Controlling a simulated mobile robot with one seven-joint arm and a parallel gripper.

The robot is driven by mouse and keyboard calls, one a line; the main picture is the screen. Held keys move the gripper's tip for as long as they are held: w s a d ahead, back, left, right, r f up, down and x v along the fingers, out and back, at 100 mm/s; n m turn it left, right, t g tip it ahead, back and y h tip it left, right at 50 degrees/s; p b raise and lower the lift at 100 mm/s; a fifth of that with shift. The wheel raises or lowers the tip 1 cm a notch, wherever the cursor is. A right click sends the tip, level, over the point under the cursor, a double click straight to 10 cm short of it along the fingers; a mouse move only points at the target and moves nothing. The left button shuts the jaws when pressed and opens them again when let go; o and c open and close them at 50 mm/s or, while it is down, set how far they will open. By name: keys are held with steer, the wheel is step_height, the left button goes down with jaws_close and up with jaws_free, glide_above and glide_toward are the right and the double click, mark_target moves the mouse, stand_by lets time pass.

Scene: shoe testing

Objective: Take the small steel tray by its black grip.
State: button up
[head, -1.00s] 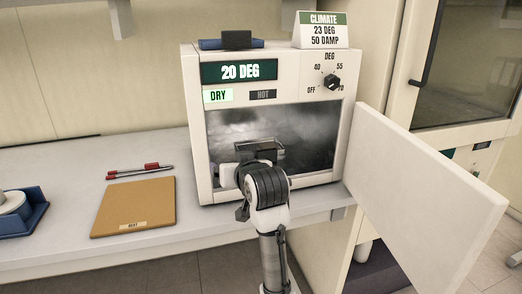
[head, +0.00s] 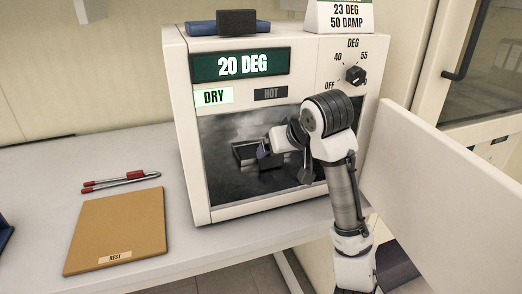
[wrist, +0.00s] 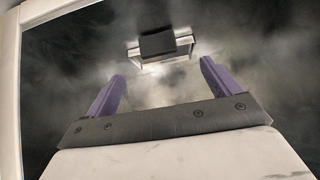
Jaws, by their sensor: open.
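The small steel tray (head: 243,153) is inside the open chamber of the climate oven. In the wrist view the steel tray (wrist: 183,47) lies ahead of my gripper, with its black grip (wrist: 157,43) facing me. My gripper (wrist: 161,85) is open and empty, with its two purple fingers spread to either side and short of the grip. In the head view my gripper (head: 264,150) reaches into the chamber from the right and covers part of the tray.
The white oven (head: 200,190) has its door (head: 450,190) swung open at the right, close to my arm. A blue item with a black block (head: 236,22) sits on top.

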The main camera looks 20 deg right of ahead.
mark_target(273, 158)
steer(key=x, duration=0.6)
steer(key=shift+w+f+p, duration=0.2)
steer(key=shift+f+p, duration=0.1)
steer(key=shift+p, duration=0.1)
steer(key=shift+d+p+x, duration=0.15)
steer(key=shift+p+x, duration=0.3)
steer(key=shift+x, duration=0.95)
steer(key=shift+d+p+x, duration=0.15)
steer(key=shift+p+x, duration=0.3)
steer(key=shift+x, duration=0.9)
steer(key=shift+w, duration=0.1)
steer(key=shift+r, duration=0.1)
steer(key=c, duration=1.3)
